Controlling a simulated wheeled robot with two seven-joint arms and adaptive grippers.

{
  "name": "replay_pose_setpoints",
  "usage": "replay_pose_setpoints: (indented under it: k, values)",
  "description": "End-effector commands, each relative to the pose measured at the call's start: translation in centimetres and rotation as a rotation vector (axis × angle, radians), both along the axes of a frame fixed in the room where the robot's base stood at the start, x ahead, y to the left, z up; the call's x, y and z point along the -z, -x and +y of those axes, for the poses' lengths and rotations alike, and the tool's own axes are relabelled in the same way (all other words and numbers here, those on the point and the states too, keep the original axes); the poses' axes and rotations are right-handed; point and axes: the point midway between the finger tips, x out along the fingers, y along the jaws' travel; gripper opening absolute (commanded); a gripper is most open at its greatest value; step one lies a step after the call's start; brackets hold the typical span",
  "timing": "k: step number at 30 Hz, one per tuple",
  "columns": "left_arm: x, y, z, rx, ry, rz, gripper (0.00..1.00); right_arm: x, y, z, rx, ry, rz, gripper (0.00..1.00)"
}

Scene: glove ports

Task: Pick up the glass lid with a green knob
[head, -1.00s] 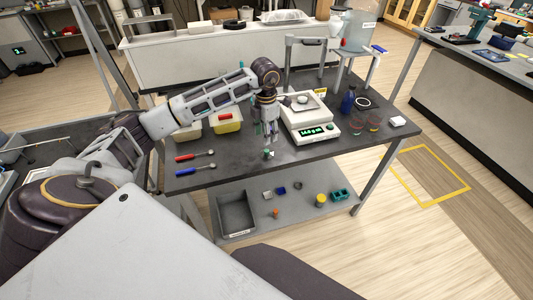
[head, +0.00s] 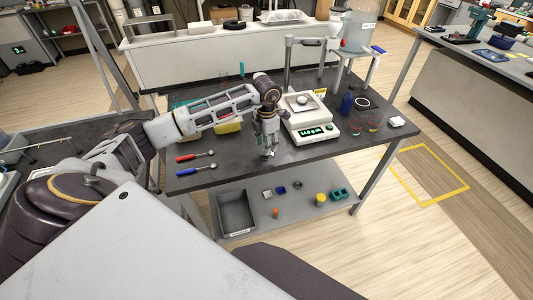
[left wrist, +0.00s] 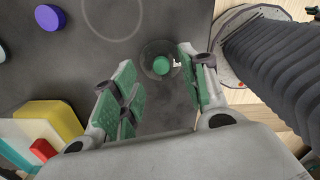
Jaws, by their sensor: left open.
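The glass lid (left wrist: 149,54) is a small clear disc with a round green knob (left wrist: 161,65). In the left wrist view it lies on the dark table top, at the tips of my left gripper's fingers. The knob is in the gap between the fingertips, nearer the right finger. My left gripper (head: 268,153) is open and points down near the table's front edge in the head view. There the fingers largely hide the lid. I cannot tell whether a finger touches it. My right gripper is not in view.
A scale (head: 311,118) stands right of my left gripper, with a blue bottle (head: 347,102) beyond it. A yellow container (head: 228,125) stands behind my arm. The lower shelf holds a grey bin (head: 236,213) and small parts.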

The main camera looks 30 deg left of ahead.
Motion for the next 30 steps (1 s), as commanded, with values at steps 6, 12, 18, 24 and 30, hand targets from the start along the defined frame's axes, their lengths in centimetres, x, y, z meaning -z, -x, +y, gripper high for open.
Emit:
replay_pose_setpoints:
  k: [6, 12, 18, 24, 30]
  values:
    - [2.2, 0.1, -0.1, 0.000, 0.000, 0.002, 0.44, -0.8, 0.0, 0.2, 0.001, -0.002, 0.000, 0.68]
    - [3.0, 0.1, -0.1, 0.000, 0.000, 0.000, 0.44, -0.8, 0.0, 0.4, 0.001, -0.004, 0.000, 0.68]
    - [3.0, 0.1, -0.1, 0.000, 0.000, 0.000, 0.44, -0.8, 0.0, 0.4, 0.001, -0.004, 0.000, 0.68]
    - [3.0, 0.1, -0.1, 0.000, 0.000, 0.000, 0.44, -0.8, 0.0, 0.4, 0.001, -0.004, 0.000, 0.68]
    - [2.9, 0.1, -0.1, 0.000, 0.000, 0.000, 0.19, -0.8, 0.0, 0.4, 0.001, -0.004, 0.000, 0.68]
